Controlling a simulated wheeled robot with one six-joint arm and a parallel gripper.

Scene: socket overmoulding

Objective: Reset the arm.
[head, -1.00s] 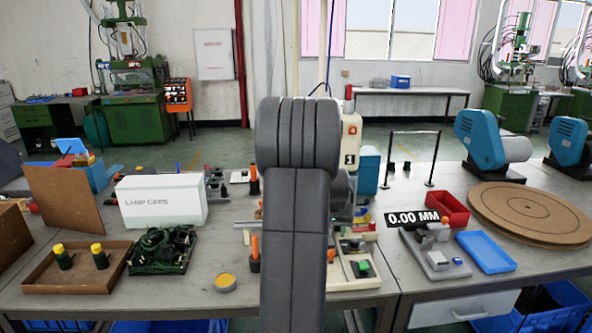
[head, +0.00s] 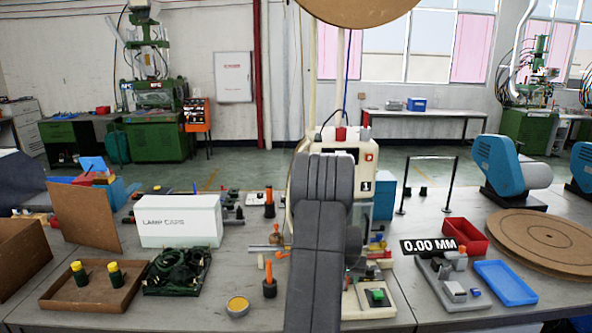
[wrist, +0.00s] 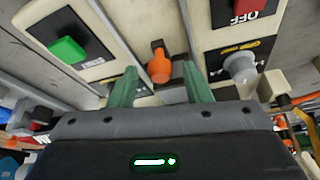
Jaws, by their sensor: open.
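My gripper (wrist: 161,88) shows in the wrist view with its two green fingers spread apart. Nothing is held between them. Beyond the fingertips is an orange knob (wrist: 159,68), apart from them as far as I can tell. A green button box (wrist: 69,50) is at the upper left of that view, and a grey knob (wrist: 240,68) is to the right. In the head view my dark grey arm rises in front of the cream machine marked 1 (head: 366,187) and hides much of it. The gripper itself is hidden in the head view.
On the table's left are a white lamp caps box (head: 180,222), a brown tray (head: 60,298) with two yellow-capped parts, and a dark cable tray (head: 177,270). To the right are a red bin (head: 465,236), a blue tray (head: 505,281) and a round wooden disc (head: 540,240).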

